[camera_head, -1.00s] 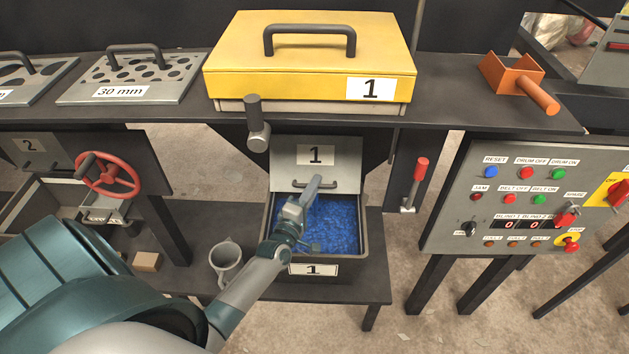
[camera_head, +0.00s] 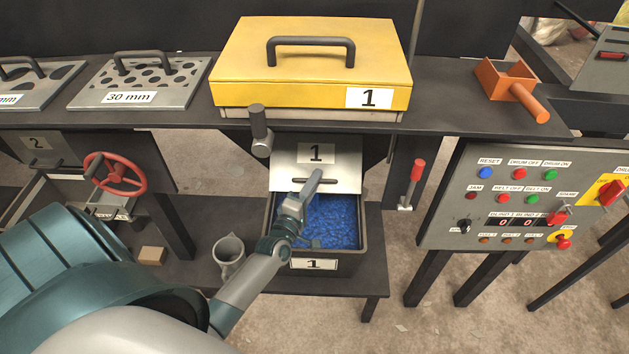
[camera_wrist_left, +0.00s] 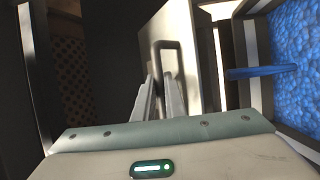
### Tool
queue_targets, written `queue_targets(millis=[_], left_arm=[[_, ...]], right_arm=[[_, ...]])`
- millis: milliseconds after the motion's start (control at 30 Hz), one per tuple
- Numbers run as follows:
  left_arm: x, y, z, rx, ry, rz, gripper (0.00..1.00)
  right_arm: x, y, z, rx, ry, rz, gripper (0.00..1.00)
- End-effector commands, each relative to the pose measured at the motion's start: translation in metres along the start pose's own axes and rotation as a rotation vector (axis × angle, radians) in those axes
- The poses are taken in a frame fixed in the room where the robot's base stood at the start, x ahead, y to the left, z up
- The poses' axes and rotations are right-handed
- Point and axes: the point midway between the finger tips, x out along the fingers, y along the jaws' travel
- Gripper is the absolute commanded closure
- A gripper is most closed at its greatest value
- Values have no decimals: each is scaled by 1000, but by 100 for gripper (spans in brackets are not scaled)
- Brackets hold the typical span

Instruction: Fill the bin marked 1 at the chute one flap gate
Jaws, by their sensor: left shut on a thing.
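The flap gate (camera_head: 349,174) is a light grey plate marked 1 with a bar handle, under the chute. My left gripper (camera_head: 317,182) is at this handle and shut on it. The left wrist view shows the handle (camera_wrist_left: 168,46) as a loop at the fingertips (camera_wrist_left: 163,82). The dark bin (camera_head: 360,262) marked 1 stands right below the gate on a low shelf. Blue pieces (camera_head: 335,222) cover its visible inside and also show in the left wrist view (camera_wrist_left: 297,45). My left forearm hides the bin's left front part. My right gripper is not in view.
A yellow lidded box (camera_head: 310,62) marked 1 stands above the chute. A grey lever (camera_head: 260,130) and a red-handled lever (camera_head: 413,182) flank the gate. A grey mug (camera_head: 229,255) stands left of the bin. A control panel (camera_head: 470,220) is at the right.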

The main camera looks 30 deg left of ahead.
Motion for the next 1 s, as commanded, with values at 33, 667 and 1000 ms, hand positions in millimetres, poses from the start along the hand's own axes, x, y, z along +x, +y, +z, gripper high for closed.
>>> queue_targets(millis=[33, 667, 1000], left_arm=[[3, 5, -2, 1, 4, 10, 82], [-18, -1, 0, 0, 0, 2, 82], [-75, -2, -1, 1, 1, 2, 82]], right_arm=[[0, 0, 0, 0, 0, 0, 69], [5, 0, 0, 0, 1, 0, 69], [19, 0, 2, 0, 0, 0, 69]])
